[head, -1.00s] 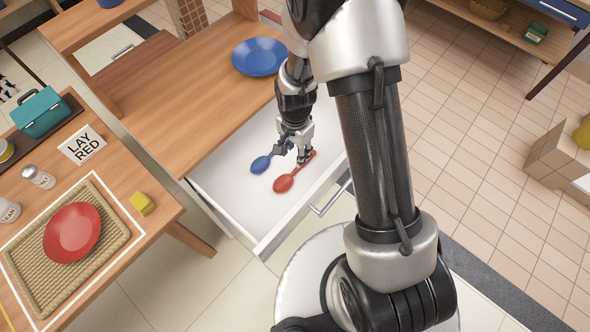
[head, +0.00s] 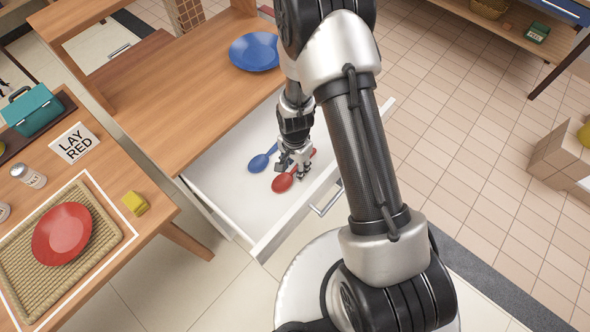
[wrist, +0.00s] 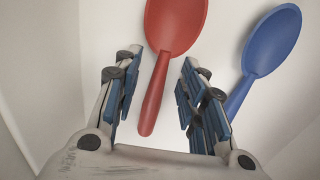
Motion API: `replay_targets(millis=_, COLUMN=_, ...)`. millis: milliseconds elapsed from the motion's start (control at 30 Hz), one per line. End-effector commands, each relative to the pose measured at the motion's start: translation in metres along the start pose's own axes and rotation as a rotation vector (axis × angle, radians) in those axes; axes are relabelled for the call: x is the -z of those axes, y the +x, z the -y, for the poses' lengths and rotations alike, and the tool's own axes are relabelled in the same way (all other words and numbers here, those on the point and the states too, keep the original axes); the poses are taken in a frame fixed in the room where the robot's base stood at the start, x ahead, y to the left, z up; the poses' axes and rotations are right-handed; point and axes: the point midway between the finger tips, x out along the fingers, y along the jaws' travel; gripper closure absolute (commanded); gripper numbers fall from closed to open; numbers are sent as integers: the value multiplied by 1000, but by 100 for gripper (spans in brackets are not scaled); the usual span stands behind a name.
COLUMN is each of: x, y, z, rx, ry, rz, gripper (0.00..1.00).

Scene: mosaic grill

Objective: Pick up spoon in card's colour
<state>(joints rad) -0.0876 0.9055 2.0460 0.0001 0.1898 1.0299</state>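The card (head: 74,143) on the left table reads "LAY RED". The red spoon (head: 283,182) and the blue spoon (head: 260,162) lie in the open white drawer (head: 237,207). My gripper (head: 294,168) is low in the drawer over the red spoon, partly hiding its handle. In the wrist view my gripper (wrist: 155,105) is open, with blue-padded fingers on either side of the red spoon's handle (wrist: 154,100). Neither finger visibly touches the handle. The blue spoon (wrist: 268,45) lies to the right, its handle partly behind the right finger.
A red plate (head: 62,233) sits on a woven mat (head: 100,245) on the left table, near a yellow block (head: 135,203) and a shaker (head: 28,175). A teal box (head: 33,110) stands behind. A blue plate (head: 255,52) lies on the counter above the drawer.

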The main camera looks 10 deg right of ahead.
Motion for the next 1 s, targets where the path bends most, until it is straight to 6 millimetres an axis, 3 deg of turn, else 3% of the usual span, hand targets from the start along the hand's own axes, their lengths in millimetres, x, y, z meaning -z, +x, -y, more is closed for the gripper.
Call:
replay_targets(millis=67, x=0, y=-1, z=0, rx=0, ry=0, rz=0, gripper=62)
replay_targets(millis=633, x=0, y=-1, z=0, rx=0, ry=0, rz=0, gripper=100)
replay_targets(millis=1000, x=0, y=-2, z=0, rx=0, ry=0, rz=0, gripper=100)
